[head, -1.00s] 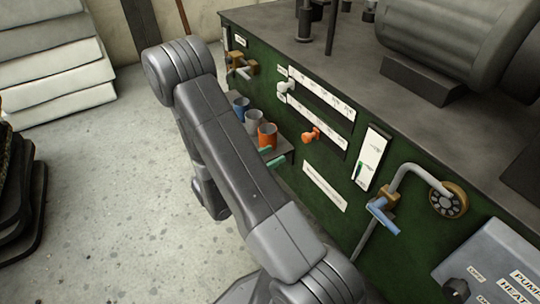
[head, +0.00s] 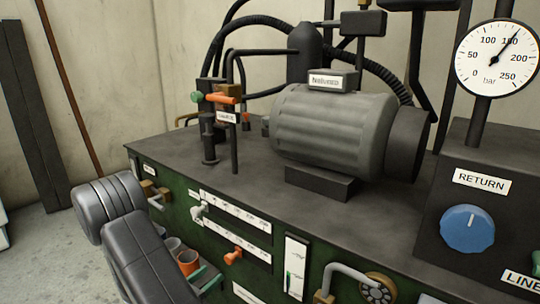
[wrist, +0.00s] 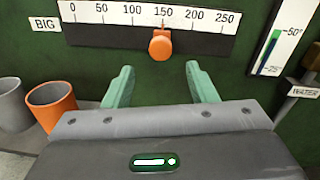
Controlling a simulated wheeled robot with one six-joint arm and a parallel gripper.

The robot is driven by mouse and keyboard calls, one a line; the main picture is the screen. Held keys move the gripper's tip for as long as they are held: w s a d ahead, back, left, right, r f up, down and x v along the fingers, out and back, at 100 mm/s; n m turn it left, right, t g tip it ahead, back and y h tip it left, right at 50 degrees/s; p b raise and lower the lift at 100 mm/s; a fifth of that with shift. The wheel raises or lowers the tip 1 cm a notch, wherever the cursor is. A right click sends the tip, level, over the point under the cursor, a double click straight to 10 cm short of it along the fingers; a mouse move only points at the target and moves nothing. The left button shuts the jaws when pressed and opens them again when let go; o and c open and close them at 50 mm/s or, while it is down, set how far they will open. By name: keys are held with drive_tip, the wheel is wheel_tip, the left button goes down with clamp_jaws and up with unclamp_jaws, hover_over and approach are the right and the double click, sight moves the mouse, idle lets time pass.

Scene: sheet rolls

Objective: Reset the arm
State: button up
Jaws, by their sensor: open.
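My gripper (wrist: 162,88) shows in the wrist view with its two green fingers apart and nothing between them. It faces the green front panel, just below an orange slider knob (wrist: 162,45) on a scale marked 0 to 250. The knob is near 150, and the fingers look apart from it. In the head view my grey arm (head: 145,250) reaches up at the lower left, in front of the machine. A green finger (head: 208,283) shows low beside it, near the orange knob (head: 232,255); most of the gripper is hidden or cut off.
An orange cup (wrist: 52,105) and a grey cup (wrist: 12,105) stand left of the gripper. The machine top (head: 235,185) carries a motor (head: 330,130), a valve with an orange handle (head: 222,98), a pressure gauge (head: 497,58) and a blue RETURN knob (head: 468,230). Floor is free at the left.

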sight(227, 260)
drive_tip(key=shift+b+x, duration=0.85)
drive_tip(key=shift+x, duration=3.5)
